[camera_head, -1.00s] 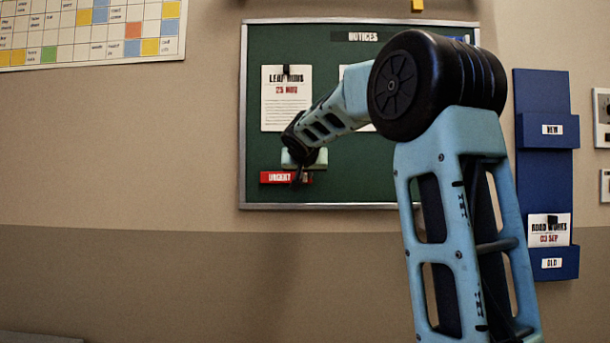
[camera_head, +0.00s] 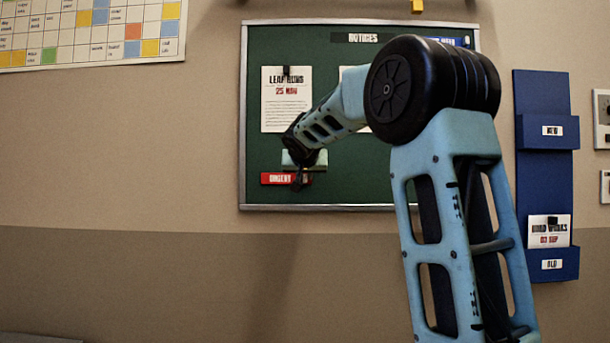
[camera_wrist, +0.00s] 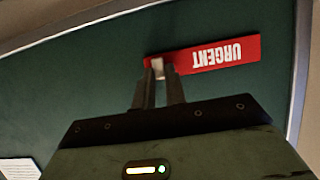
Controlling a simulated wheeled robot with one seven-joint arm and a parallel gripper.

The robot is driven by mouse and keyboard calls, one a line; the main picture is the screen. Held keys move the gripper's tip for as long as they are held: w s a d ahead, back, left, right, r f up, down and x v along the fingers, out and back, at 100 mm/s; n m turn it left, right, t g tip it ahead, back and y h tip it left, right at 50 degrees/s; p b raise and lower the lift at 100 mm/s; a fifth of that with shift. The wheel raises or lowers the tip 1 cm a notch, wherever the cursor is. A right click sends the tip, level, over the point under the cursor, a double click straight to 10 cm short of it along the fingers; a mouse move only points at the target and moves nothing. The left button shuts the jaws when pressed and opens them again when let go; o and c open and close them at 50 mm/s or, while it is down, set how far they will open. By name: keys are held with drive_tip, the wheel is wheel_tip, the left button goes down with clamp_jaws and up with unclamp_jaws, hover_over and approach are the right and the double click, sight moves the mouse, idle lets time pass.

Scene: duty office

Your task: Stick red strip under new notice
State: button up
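The red strip marked URGENT (camera_head: 277,179) is level against the lower left of the green notice board (camera_head: 262,198). In the wrist view the red strip (camera_wrist: 205,57) appears upside down. My gripper (camera_wrist: 158,68) is at one end of it, fingers close together on a small pale tab there. In the head view my gripper (camera_head: 301,176) is at the strip's right end, partly hidden by my wrist. Whether the strip fully touches the board is unclear. A white notice headed LEAF, dated 25 NOV, (camera_head: 287,110) hangs above the strip with a dark clip at its top.
A second white notice (camera_head: 346,75) is mostly hidden behind my arm. On the right, a blue rack has an empty NEW pocket (camera_head: 535,130) and an OLD pocket (camera_head: 570,262) holding a ROAD WORKS notice (camera_head: 548,230). The board has a metal frame (camera_head: 310,207).

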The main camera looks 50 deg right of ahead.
drive_tip(key=o, duration=0.4)
drive_tip(key=shift+o, duration=0.2)
drive_tip(key=shift+a, duration=0.15)
drive_tip(key=v, duration=1.7)
drive_tip(key=shift+s, duration=0.15)
drive_tip(key=shift+r, duration=0.15)
